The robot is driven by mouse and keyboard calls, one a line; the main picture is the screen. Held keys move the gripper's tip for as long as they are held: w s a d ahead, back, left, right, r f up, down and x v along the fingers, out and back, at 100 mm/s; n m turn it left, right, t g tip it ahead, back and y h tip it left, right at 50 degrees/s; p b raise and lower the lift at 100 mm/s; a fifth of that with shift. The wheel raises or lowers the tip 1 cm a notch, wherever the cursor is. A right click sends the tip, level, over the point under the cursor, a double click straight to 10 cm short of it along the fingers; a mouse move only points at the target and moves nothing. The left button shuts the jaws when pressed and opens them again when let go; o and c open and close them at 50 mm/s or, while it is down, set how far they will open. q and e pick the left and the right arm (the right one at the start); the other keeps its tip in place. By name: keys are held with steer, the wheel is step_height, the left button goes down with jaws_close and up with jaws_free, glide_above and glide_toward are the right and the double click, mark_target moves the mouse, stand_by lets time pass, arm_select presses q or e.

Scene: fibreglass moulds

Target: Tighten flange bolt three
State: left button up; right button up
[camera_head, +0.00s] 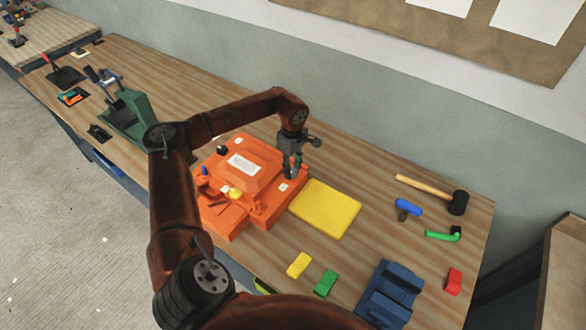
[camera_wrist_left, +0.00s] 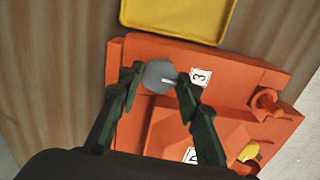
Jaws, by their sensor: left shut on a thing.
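The orange mould (camera_head: 262,162) lies on the bench with white labels on its flange. My left gripper (camera_head: 291,172) points down over the flange corner nearest the yellow tray. In the wrist view its fingers (camera_wrist_left: 159,80) stand on either side of the grey bolt head, shut on it. Other flange knobs are black (camera_head: 222,150), blue (camera_head: 204,171) and yellow (camera_head: 236,194). My right gripper is not in view.
A yellow tray (camera_head: 325,208) lies right of the mould. A mallet (camera_head: 457,203), a blue tool (camera_head: 408,207) and a green tool (camera_head: 443,235) lie farther right. Yellow (camera_head: 299,265), green (camera_head: 326,283) and red blocks (camera_head: 453,281) and a blue fixture (camera_head: 388,292) stand near the front.

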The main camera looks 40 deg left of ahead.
arm_select(q)
steer(key=m, duration=0.4)
steer(key=shift+a+m+b, duration=0.1)
steer(key=shift+m+b, duration=0.2)
steer(key=shift+b, duration=0.05)
steer(key=m, duration=0.3)
steer(key=shift+m+b, duration=0.3)
steer(key=m, duration=0.4)
steer(key=shift+b, duration=0.35)
steer(key=shift+r+m, duration=0.1)
steer(key=shift+m, duration=1.5)
steer(key=shift+w, duration=0.1)
steer(key=o, duration=1)
steer(key=shift+o, duration=0.8)
